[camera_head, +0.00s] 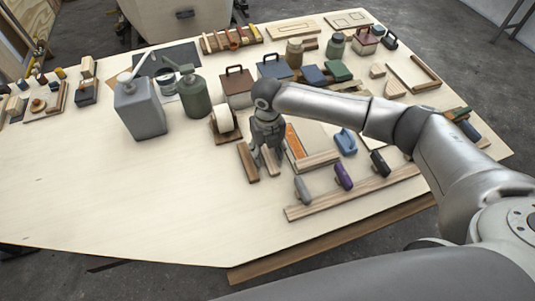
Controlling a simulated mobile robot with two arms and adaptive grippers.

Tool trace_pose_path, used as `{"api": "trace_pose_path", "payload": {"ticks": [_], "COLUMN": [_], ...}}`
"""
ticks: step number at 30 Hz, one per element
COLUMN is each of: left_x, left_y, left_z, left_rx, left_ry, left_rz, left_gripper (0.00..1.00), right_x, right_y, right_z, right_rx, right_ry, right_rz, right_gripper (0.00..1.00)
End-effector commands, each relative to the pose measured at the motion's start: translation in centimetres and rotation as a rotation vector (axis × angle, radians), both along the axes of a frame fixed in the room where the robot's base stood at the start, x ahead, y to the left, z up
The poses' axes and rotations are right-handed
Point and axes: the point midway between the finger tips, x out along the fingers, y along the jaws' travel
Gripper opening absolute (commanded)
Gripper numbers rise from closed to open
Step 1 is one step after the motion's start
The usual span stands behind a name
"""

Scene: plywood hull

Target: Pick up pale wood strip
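My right gripper (265,160) points down at the middle of the plywood table, at the end of my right arm. Its fingertips are low, over a short pale wood strip (272,169). The fingers partly hide this strip, and I cannot tell whether they touch it or how far apart they are. A browner wood strip (247,162) lies just left of the gripper. Another pale strip (318,161) lies to the right, by a tray with an orange piece. My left gripper is not in view.
A grey pump bottle (140,108) and a green one (194,94) stand to the left. A long rail (345,196) with grey, purple and black handled tools lies at front right. Boxes and jars crowd the back. The table's front left (120,200) is clear.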

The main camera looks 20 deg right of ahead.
Motion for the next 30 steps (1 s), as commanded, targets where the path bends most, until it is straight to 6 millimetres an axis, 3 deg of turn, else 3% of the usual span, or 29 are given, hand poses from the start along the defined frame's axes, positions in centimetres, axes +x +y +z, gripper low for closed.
{"api": "trace_pose_path", "payload": {"ticks": [1,9,20,27,30], "left_x": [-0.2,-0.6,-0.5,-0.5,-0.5], "left_y": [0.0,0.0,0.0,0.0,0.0], "left_z": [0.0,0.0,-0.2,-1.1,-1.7], "left_rx": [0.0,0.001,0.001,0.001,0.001], "left_ry": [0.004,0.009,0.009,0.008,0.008], "left_rz": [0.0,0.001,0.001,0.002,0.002], "left_gripper": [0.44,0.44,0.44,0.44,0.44], "right_x": [0.0,0.0,0.1,0.0,-1.1], "right_y": [0.0,0.0,0.0,-0.1,-0.8], "right_z": [0.0,0.1,0.5,3.3,4.5], "right_rx": [0.0,0.0,0.002,0.0,0.001], "right_ry": [0.0,0.0,-0.003,-0.005,-0.004], "right_rz": [0.0,0.0,0.0,0.001,0.002], "right_gripper": [0.39,0.06,0.05,0.05,0.05]}}
